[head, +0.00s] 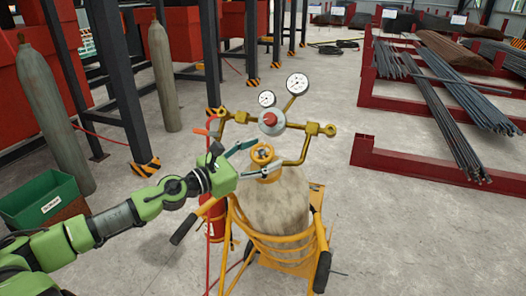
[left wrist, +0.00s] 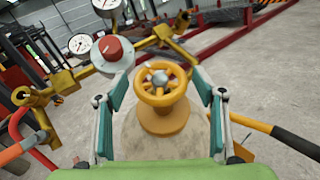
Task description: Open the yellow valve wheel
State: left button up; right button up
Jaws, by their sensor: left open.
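The yellow valve wheel (head: 263,153) sits on top of a tan gas cylinder (head: 280,205) strapped in a yellow cart. In the left wrist view the wheel (left wrist: 160,88) is near the middle, with spokes and a grey hub. My left gripper (head: 252,158) is open, reaching in from the left. Its two teal fingers show on either side of the wheel in the left wrist view, with gaps between them and the rim. I cannot tell whether the fingertips are level with the wheel. My right gripper is in neither view.
Behind the wheel stand a regulator with a red knob (head: 270,119), two gauges (head: 297,84) and brass pipes, close to the fingers. A red extinguisher (head: 214,218) is beside the cart. A green bin (head: 40,201) and grey cylinders are left. Rebar racks (head: 420,165) are right; floor between is clear.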

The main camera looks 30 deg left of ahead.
pick_arm(q)
jog(key=shift+w+d, duration=0.1)
jog(key=shift+w, duration=0.25)
